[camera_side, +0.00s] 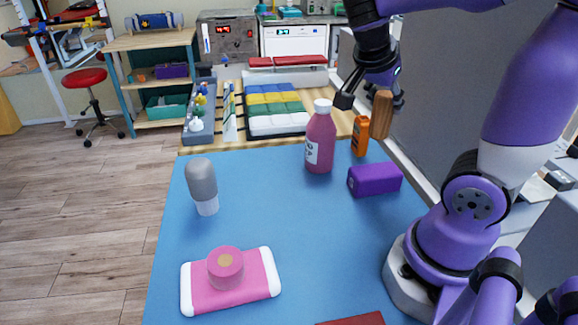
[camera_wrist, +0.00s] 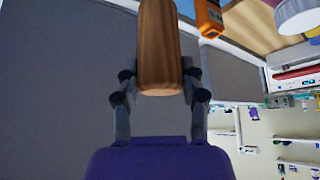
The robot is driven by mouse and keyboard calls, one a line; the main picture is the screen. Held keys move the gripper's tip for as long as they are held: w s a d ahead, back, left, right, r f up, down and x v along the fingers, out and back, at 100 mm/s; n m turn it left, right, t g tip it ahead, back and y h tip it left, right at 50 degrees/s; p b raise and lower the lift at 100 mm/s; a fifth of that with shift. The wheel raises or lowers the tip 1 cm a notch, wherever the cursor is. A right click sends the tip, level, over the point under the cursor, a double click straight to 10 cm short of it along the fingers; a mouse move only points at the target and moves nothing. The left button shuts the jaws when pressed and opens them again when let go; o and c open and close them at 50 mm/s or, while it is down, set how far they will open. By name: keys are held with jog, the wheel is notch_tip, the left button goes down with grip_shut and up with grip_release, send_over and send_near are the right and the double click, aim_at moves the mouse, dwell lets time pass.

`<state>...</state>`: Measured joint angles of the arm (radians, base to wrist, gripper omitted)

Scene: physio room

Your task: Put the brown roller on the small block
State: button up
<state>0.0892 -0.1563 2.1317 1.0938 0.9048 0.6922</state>
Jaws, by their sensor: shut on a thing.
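The brown wooden roller (camera_side: 383,114) is held upright in my gripper (camera_side: 372,98), in the air near the back right of the blue table. In the wrist view the roller (camera_wrist: 159,45) sits between the two fingers of my gripper (camera_wrist: 158,78), which is shut on it. The purple block (camera_side: 375,180), the likely small block, lies on the blue mat below the roller and apart from it. Its top is bare. The wrist view does not show this block.
A grey bottle (camera_side: 202,182) stands at left. A pink block (camera_side: 254,283) with white ends carries a pink round piece (camera_side: 225,267). The blue mat's middle (camera_side: 285,215) is clear.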

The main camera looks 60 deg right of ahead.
aim_at(383, 138)
jog(key=shift+s+d+f+m+g, duration=0.1)
jog(key=shift+s+f+m+g, duration=0.1)
jog(key=shift+s+f+m, duration=0.25)
jog(key=shift+s+d+f+m+g, duration=0.1)
jog(key=shift+s+f+m+g, duration=0.15)
jog(key=shift+f, duration=0.3)
notch_tip(383, 138, down, 6)
jog(key=shift+w, duration=0.1)
jog(key=o, duration=1.1)
jog(key=shift+f, duration=0.15)
jog(key=shift+o, duration=0.2)
